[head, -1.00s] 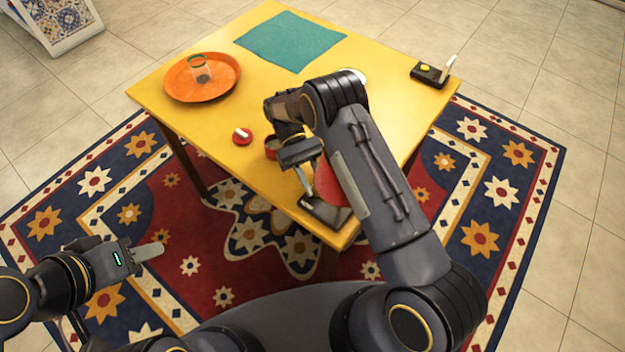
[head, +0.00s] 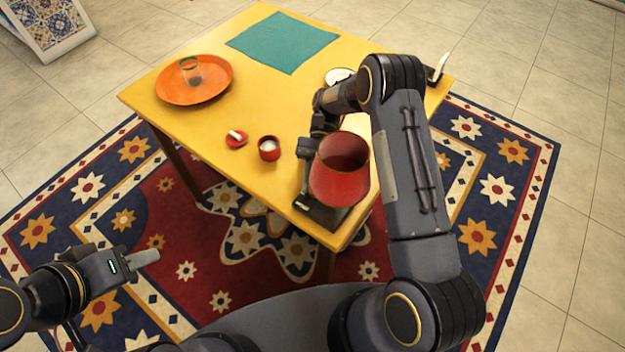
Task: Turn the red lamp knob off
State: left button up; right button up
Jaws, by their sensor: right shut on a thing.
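The red lamp, a red open-topped shade (head: 338,185), stands on a dark base (head: 322,216) at the table's front right corner. My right gripper (head: 302,192) points down at the left end of that base, left of the shade. Its fingers are closed at the base; the knob itself is hidden by the fingers and too small to make out. My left gripper (head: 147,257) hangs over the rug left of the table, away from the lamp. Its fingers show edge-on as one pale strip, with nothing seen in them.
A teal cloth (head: 281,42) lies at the back. A white dish (head: 339,75) is partly behind my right arm.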

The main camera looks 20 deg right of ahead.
jog(key=shift+t+y, duration=0.3)
jog(key=o, duration=1)
jog(key=shift+d, duration=0.1)
jog(key=b+v, duration=0.1)
jog(key=v, duration=0.3)
jog(key=shift+w+d, duration=0.15)
jog(key=shift+w, duration=0.2)
jog(key=shift+w+d+r+p, duration=0.4)
jog(key=shift+w+r+p, duration=0.35)
jog(key=shift+p, duration=0.45)
jog(key=shift+w+d+p, duration=0.3)
jog(key=shift+w+p, duration=0.1)
jog(key=shift+w, duration=0.05)
jog(key=shift+f, duration=0.1)
jog(key=shift+m, duration=0.3)
